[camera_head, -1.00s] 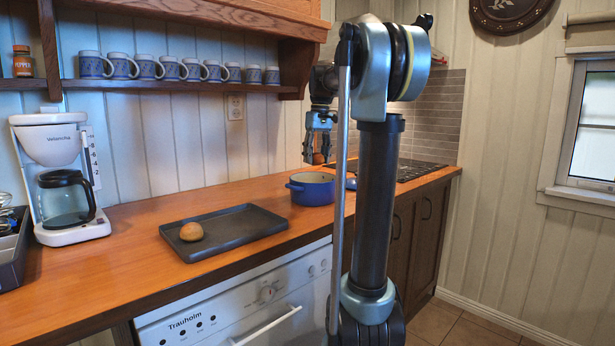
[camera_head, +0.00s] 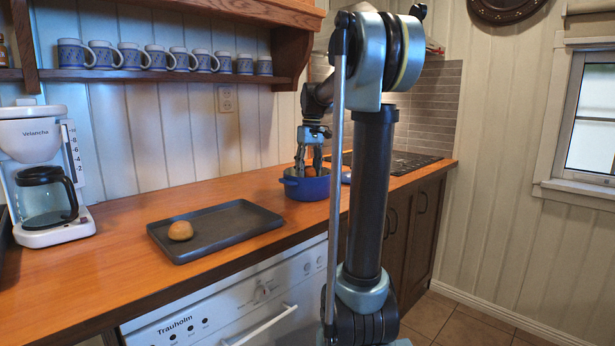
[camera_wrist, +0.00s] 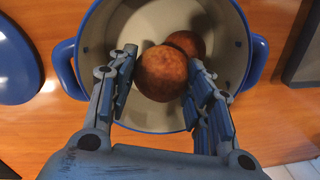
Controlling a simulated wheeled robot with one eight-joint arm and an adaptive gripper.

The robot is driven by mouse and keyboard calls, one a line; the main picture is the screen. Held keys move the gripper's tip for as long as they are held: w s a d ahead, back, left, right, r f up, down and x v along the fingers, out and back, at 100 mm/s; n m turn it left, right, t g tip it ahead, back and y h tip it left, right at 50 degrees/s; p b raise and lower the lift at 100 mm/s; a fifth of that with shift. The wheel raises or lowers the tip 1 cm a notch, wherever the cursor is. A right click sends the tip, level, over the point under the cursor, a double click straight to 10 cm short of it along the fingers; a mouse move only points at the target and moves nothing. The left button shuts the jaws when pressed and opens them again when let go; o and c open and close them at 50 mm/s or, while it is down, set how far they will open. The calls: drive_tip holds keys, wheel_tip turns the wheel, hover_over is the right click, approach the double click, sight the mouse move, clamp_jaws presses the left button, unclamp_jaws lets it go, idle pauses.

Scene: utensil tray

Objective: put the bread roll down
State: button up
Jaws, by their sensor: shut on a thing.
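My gripper (camera_head: 309,166) is shut on a round brown bread roll (camera_wrist: 160,74), over the opening of the blue pot (camera_head: 303,189). The roll sits between the fingers in the wrist view. The pot, with its cream inside and two side handles, also shows in the wrist view (camera_wrist: 64,68). A second brown roll (camera_wrist: 190,43) is inside the pot, partly hidden behind the held one. I cannot tell whether the held roll touches it or the pot floor. Another roll (camera_head: 180,230) lies on the left part of the dark tray (camera_head: 240,228).
A blue round thing (camera_wrist: 14,60) lies left of the pot in the wrist view. A coffee maker (camera_head: 45,175) stands at the left of the counter. The dark cooktop (camera_head: 400,161) is behind my arm. Mugs line the shelf above.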

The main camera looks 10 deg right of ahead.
drive_tip(key=shift+f, duration=0.8)
drive_tip(key=shift+s, duration=0.1)
drive_tip(key=o, duration=0.8)
drive_tip(key=shift+f, duration=0.1)
drive_tip(key=shift+c, duration=0.2)
drive_tip(key=r, duration=0.8)
drive_tip(key=d+r, duration=0.1)
drive_tip(key=r, duration=0.3)
drive_tip(key=shift+r, duration=0.15)
